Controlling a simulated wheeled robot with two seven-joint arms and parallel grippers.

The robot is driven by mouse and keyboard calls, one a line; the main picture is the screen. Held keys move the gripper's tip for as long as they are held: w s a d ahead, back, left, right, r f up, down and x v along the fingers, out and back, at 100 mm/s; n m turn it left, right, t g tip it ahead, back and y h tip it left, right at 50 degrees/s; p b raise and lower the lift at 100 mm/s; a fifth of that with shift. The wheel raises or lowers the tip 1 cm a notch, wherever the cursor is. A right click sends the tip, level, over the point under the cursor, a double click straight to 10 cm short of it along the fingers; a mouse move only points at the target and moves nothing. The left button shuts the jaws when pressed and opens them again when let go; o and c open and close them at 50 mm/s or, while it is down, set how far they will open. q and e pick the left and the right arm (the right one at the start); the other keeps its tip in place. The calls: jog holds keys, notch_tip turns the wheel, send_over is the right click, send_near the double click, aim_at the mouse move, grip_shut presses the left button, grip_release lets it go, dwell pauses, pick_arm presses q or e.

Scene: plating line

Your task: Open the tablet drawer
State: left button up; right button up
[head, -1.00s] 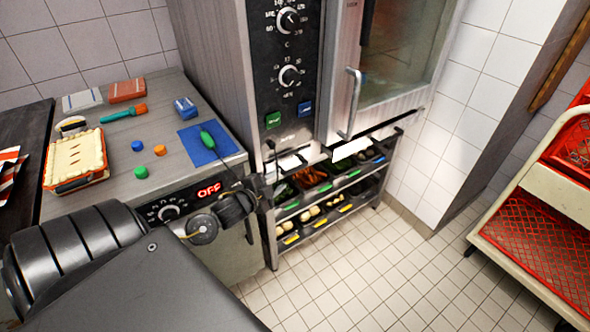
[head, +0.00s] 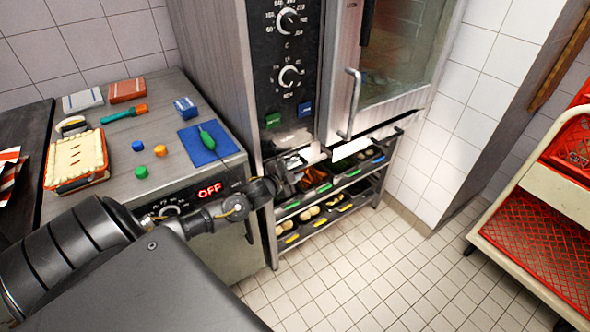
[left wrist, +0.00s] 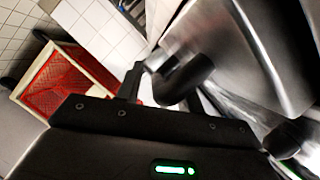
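My left gripper (head: 284,182) is at the front of the rack under the oven, by the left end of its upper tier. In the left wrist view, a dark finger (left wrist: 130,84) stands beside a dark rounded part (left wrist: 186,82), close to blurred bright metal. I cannot tell whether that part is my other finger or a handle, nor whether the gripper is open. No drawer is clearly marked as the tablet drawer. A white-fronted strip (head: 351,148) shows below the oven door, and my gripper partly hides the area to its left. My right gripper is out of view.
The oven (head: 285,100) has a vertical door handle (head: 349,104) above the rack (head: 323,205). A steel counter (head: 110,190) at left holds a blue mat (head: 212,152) and small items. A cart with red crates (head: 535,245) stands at right. The tiled floor between is clear.

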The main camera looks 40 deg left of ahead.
pick_arm(q)
grip_shut()
jog(key=s+d+p, duration=0.3)
jog(key=d+p, duration=0.1)
jog(key=d, duration=0.7)
jog(key=shift+s+d+p, duration=0.15)
jog(key=shift+s+p, duration=0.1)
jog(key=shift+p, duration=0.05)
jog(key=shift+o, duration=0.4)
grip_release()
jog(key=b+v, duration=0.1)
jog(key=v, duration=0.9)
jog(key=shift+s, duration=0.4)
